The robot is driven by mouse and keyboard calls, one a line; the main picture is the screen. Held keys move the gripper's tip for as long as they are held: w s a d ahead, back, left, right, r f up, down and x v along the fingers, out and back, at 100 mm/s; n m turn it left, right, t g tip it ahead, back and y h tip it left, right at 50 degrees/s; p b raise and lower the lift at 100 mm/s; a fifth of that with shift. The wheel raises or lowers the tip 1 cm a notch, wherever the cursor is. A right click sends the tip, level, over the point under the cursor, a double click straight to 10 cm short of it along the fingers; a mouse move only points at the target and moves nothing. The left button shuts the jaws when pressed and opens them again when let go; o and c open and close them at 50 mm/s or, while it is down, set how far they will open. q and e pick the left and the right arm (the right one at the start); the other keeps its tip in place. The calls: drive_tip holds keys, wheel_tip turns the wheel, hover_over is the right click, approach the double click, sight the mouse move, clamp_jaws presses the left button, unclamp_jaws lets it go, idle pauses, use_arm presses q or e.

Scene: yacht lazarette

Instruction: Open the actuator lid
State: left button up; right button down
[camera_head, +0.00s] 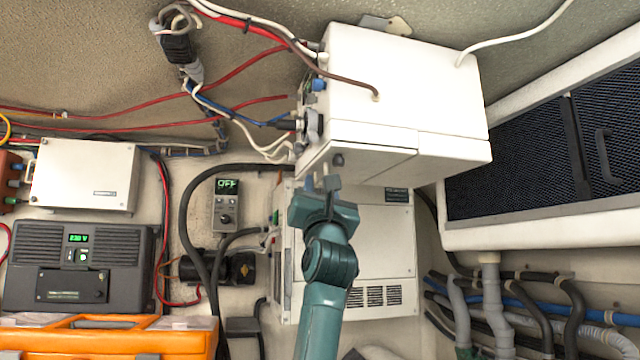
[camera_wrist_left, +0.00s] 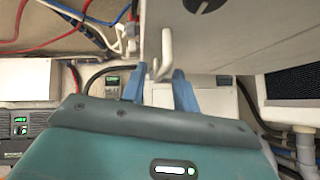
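A white box (camera_head: 400,90), which I take for the actuator housing, is mounted high in the middle. A pale hook-shaped piece (camera_wrist_left: 167,48) hangs by the box's edge there. My left gripper (camera_head: 321,184) is just below the box's front left corner. Its blue fingers (camera_wrist_left: 158,78) are apart, with the hook's lower end appearing between or just beyond them; contact cannot be told. My right gripper is out of view.
A white cabinet (camera_head: 375,240) is behind my left arm. Cables and hoses run along the left wall. A dark mesh locker (camera_head: 530,150) is at the right, above several pipes. A grey unit (camera_head: 75,265) and an orange case (camera_head: 110,340) stand at lower left.

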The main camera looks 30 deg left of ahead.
use_arm(q)
drive_tip(key=shift+r, duration=0.1)
drive_tip(key=shift+c, duration=0.4)
clamp_jaws()
drive_tip(key=shift+w, duration=0.1)
